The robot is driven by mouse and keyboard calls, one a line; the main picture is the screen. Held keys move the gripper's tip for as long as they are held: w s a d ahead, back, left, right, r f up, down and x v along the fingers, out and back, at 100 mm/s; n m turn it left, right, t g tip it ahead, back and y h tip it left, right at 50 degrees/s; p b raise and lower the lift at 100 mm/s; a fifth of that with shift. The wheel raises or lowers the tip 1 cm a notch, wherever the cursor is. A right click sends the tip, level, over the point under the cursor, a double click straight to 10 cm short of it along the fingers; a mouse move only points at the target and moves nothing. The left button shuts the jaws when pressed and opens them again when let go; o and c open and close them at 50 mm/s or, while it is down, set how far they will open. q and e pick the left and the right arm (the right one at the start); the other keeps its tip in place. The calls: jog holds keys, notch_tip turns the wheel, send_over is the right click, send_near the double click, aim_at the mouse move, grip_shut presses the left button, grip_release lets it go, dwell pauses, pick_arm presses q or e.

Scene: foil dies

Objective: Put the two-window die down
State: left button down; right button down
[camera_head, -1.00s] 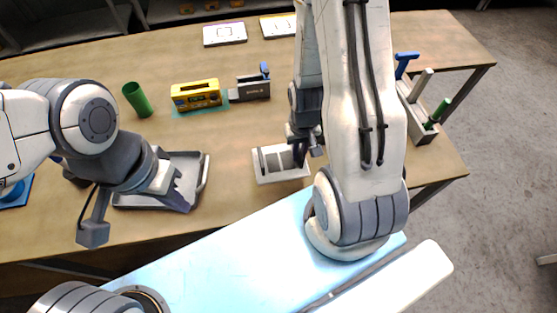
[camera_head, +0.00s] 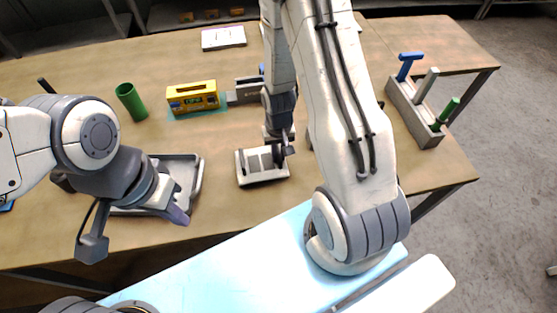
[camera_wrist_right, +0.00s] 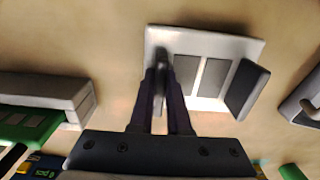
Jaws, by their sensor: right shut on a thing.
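The two-window die (camera_head: 262,178) is a pale plate with grey windows, near the front middle of the table in the head view. It also shows in the right wrist view (camera_wrist_right: 199,98). My right gripper (camera_head: 278,146) is above it, shut on a part at its left side as seen in the right wrist view (camera_wrist_right: 162,90). A dark block (camera_wrist_right: 247,90) stands at the plate's other end. I cannot tell whether the plate touches the table. My left gripper (camera_head: 178,207) hangs over the tray at the left, away from the die; its jaw opening is unclear.
A grey tray (camera_head: 196,178) lies left of the die. Behind are a green cup (camera_head: 131,101), a yellow device (camera_head: 192,97) and a grey clamp (camera_head: 241,95). A rack (camera_head: 413,112) with coloured handles stands at right. A pale plate (camera_head: 223,38) lies at back. Bare tabletop surrounds the die.

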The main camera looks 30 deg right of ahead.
jog(key=shift+f, duration=0.75)
jog(key=shift+r, duration=0.1)
jog(key=c, duration=1.3)
grip_release()
jog(key=shift+f+b, duration=0.2)
jog(key=shift+b, duration=0.1)
jog(key=o, duration=0.4)
jog(key=shift+r, duration=0.15)
